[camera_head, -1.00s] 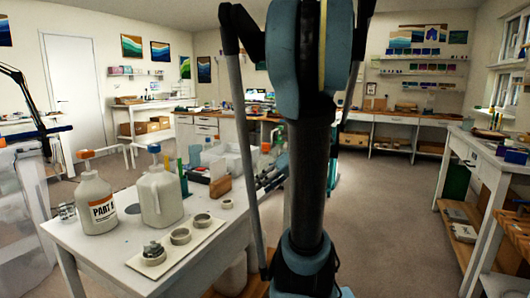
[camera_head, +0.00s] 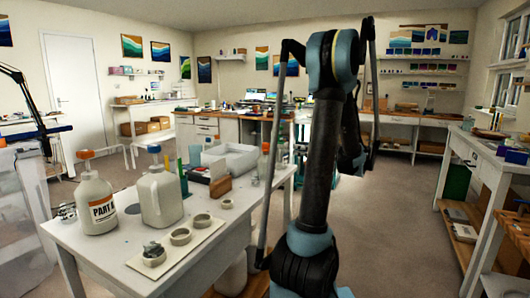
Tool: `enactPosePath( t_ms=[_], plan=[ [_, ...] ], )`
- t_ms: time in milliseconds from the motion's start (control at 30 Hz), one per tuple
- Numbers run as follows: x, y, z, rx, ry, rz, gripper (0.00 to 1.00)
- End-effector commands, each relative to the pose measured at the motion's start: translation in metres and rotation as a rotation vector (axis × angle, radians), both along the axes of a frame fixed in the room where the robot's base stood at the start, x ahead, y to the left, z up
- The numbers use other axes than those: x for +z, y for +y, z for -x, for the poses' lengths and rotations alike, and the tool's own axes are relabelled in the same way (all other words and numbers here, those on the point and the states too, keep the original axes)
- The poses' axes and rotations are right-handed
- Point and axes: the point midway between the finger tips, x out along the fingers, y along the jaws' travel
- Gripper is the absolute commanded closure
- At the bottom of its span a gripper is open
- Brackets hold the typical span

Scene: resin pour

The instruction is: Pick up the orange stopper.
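A small orange piece (camera_head: 265,147) shows at the top of a pale bottle-like thing near the far right of the white table. It may be the orange stopper, but it is too small to be sure. Another orange top (camera_head: 86,154) is the cap of the white jug labelled PART (camera_head: 97,208) at the left. My arm stands upright to the right of the table. My gripper cannot be made out; it is hidden behind my arm or outside the view.
The white table (camera_head: 120,262) also holds a second white jug with a blue cap (camera_head: 160,198), a pale tray with several small rings (camera_head: 175,250), a brown block (camera_head: 220,187) and a white bin (camera_head: 238,160). A workbench (camera_head: 480,165) stands at the right. Open floor (camera_head: 405,230) lies between.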

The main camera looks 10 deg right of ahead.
Motion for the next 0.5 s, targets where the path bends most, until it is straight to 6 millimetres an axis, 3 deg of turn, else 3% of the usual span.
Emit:
enactPosePath(
  t_ms=[500],
  plan=[
    [0.0, 0.059, -0.042, 0.004, -0.002, -0.001, 0.63]
  ],
)
